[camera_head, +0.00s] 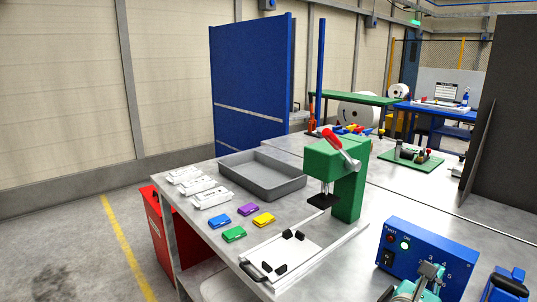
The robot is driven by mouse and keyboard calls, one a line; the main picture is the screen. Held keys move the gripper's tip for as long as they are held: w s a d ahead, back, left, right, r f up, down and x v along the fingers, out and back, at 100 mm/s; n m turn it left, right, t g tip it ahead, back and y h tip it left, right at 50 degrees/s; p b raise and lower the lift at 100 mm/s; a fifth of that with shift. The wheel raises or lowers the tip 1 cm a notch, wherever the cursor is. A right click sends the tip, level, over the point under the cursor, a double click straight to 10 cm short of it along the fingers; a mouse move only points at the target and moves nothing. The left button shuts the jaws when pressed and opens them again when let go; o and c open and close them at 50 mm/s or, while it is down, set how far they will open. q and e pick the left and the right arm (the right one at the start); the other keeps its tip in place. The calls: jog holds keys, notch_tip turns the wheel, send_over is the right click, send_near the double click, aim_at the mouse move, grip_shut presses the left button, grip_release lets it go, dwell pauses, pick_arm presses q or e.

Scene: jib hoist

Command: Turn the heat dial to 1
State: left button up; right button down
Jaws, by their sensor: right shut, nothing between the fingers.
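A blue control box (428,246) stands on the bench at the lower right. Its sloped front has a label reading HOT, a red lamp, a lit green lamp (405,244), a black switch (388,258) and white scale numbers, of which 3, 4 and 5 can be read. My right gripper (431,270) is in front of this scale, its fingers shut with nothing seen between them. It hides the heat dial, so the dial's setting and any contact cannot be told. My left gripper is not in view.
A green press (347,190) with a red-tipped lever stands left of the box, behind a white sliding plate (290,256). A grey tray (262,178) and several small coloured cases lie farther left. A blue object (508,284) stands close on the right. A dark panel rises behind.

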jog(key=shift+w+r, duration=0.1)
jog(key=shift+w, duration=0.2)
jog(key=shift+w+b, duration=0.35)
jog(key=shift+w, duration=0.05)
jog(key=shift+w+a+f, duration=0.35)
jog(key=shift+a+f, duration=0.05)
jog(key=shift+a+f+b, duration=0.1)
jog(key=shift+f+b, duration=0.05)
jog(key=shift+b, duration=0.25)
jog(key=shift+f+g, duration=0.15)
jog(key=shift+g, duration=0.15)
jog(key=shift+w, duration=0.1)
jog(key=shift+w+a+r, duration=0.1)
jog(key=shift+a+r, duration=0.1)
jog(key=shift+r, duration=0.15)
jog(key=v, duration=0.4)
jog(key=shift+a+r, duration=0.1)
jog(key=shift+r, duration=0.15)
jog(key=shift+v, duration=0.85)
